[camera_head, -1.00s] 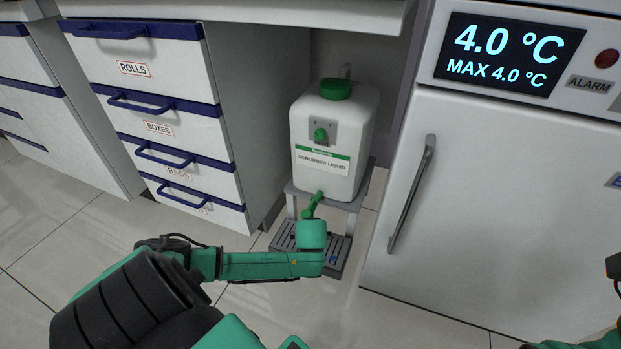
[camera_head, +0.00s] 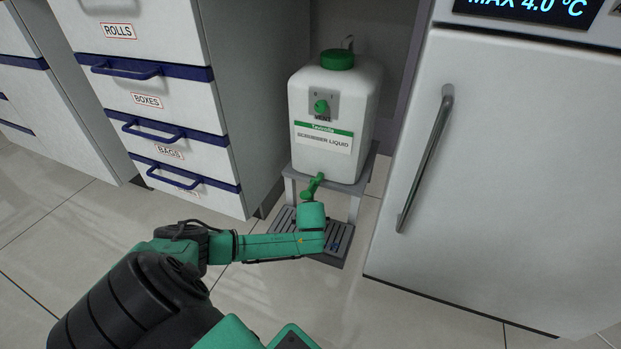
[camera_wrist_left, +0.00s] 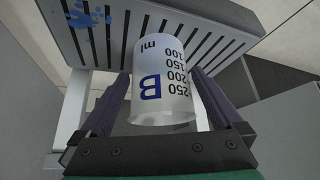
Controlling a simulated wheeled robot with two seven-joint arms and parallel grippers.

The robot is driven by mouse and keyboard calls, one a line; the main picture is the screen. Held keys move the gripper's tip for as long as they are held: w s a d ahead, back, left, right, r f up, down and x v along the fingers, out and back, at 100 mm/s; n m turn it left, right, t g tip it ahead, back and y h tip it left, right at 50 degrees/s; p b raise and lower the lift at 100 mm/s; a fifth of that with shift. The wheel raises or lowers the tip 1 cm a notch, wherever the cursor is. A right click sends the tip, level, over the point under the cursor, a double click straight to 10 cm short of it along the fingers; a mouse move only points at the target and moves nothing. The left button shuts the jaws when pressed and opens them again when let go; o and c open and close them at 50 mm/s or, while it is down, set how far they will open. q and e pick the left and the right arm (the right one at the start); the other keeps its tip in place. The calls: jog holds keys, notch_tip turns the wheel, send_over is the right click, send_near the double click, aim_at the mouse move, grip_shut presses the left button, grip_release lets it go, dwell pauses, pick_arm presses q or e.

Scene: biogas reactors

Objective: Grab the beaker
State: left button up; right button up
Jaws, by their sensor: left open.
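The beaker (camera_wrist_left: 165,75), a clear cup with a blue "B" and black ml marks, stands on the slatted drip tray (camera_wrist_left: 225,25) in the left wrist view. My left gripper (camera_wrist_left: 160,88) is open, with one dark finger on each side of the beaker. Small gaps seem to show, but I cannot tell whether either finger touches it. In the head view my green left wrist is over the tray (camera_head: 333,262) below the tap (camera_head: 312,186), and it hides the beaker and the fingers. My right gripper is out of view.
The white scrubber liquid canister (camera_head: 345,90) with a green cap sits on a grey stand (camera_head: 355,190) above the tray. A drawer cabinet (camera_head: 165,90) is on the left and a white fridge (camera_head: 520,170) on the right. Blue drops mark the tray.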

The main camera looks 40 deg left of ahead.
pick_arm(q)
jog(key=b+x, duration=0.1)
jog(key=x, duration=0.2)
jog(key=shift+s+d+f, duration=0.1)
jog(key=shift+r, duration=0.2)
jog(key=c, duration=1.2)
jog(key=shift+c, duration=0.2)
